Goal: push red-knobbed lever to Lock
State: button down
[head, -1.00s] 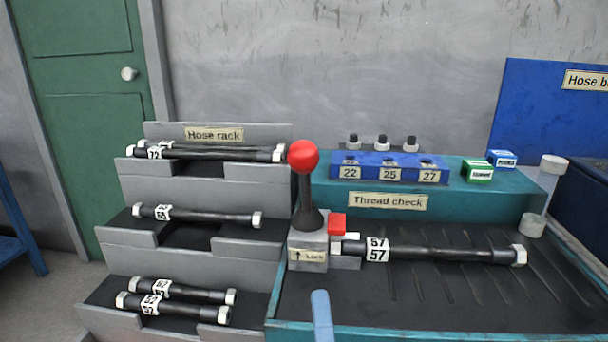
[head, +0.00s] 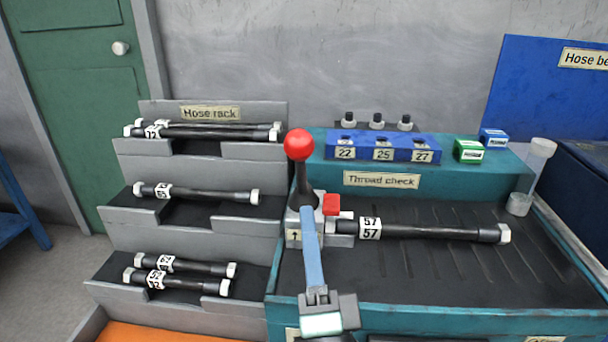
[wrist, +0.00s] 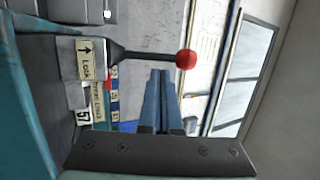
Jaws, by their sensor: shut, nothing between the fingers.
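The lever has a black shaft and a round red knob (head: 298,145). It stands nearly upright on a grey block with a label (head: 293,235) bearing an arrow that points away from me. In the wrist view the label (wrist: 91,60) reads "Lock", and the knob (wrist: 186,59) is just beyond and right of the fingertips. My gripper (head: 308,215) has blue fingers, shut and empty, on the near side of the lever. Its fingertips overlap the lever's base in the head view. The shut fingers also show in the wrist view (wrist: 160,73). I cannot tell whether they touch the lever.
A red block (head: 331,204) sits right of the lever base, beside a hose marked 57 (head: 430,232) on the black bench top. A hose rack (head: 190,217) stands close on the left. The blue thread check block (head: 383,146) is behind right.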

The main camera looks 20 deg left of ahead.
aim_at(302, 170)
jog(key=p+x, duration=0.1)
jog(key=x, duration=0.4)
jog(key=shift+w+a+r, duration=0.1)
jog(key=shift+w+a, duration=0.1)
jog(key=shift+w, duration=0.1)
jog(key=shift+r+p, duration=0.2)
jog(key=shift+p, duration=0.4)
